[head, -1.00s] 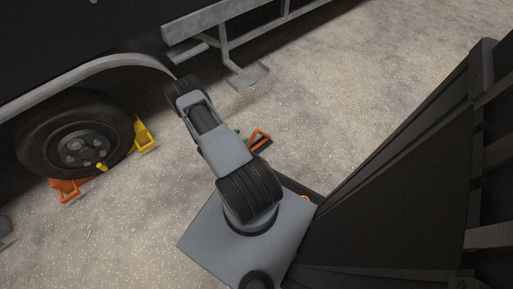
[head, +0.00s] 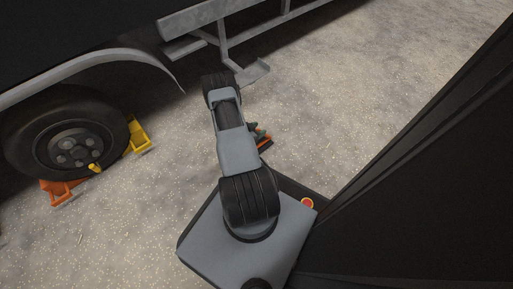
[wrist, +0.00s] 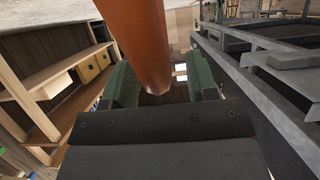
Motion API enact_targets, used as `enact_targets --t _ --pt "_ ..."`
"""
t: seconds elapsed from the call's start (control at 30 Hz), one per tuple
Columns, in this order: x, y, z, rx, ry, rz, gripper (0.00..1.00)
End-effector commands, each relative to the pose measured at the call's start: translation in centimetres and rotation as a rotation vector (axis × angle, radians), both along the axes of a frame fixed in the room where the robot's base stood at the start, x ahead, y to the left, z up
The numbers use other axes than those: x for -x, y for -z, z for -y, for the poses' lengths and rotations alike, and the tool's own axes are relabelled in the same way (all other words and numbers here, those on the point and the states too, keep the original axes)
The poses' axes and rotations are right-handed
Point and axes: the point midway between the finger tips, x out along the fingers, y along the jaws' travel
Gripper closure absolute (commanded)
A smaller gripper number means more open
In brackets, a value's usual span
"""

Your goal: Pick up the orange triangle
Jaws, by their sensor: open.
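A small orange piece (head: 265,142), which looks like part of the orange triangle, shows low beside my arm in the head view. My arm and gripper hide the rest of it. My gripper (head: 256,130) is right at it, mostly hidden behind the arm. In the wrist view the two green-padded jaws (wrist: 161,82) stand apart. A thick orange-brown bar (wrist: 142,40) comes down from the top between them, very close to the camera. It seems to be a side of the triangle. I cannot tell whether it touches a pad.
A dark vehicle with a wheel (head: 70,142) stands at the left, with orange (head: 62,190) and yellow (head: 139,136) chocks against the wheel. A grey metal step (head: 250,72) hangs from its side. A large dark structure (head: 420,190) fills the right. Speckled ground between them is clear.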

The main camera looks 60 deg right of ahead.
Motion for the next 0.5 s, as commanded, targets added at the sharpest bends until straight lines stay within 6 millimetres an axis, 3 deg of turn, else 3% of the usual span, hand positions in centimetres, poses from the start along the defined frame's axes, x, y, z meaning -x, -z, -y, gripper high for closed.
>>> enact_targets --t 0.37,0.5 --pt "0.19 0.21 0.74 0.0 -0.001 0.001 0.48" --pt "0.19 0.22 0.72 0.0 -0.001 0.001 0.61"
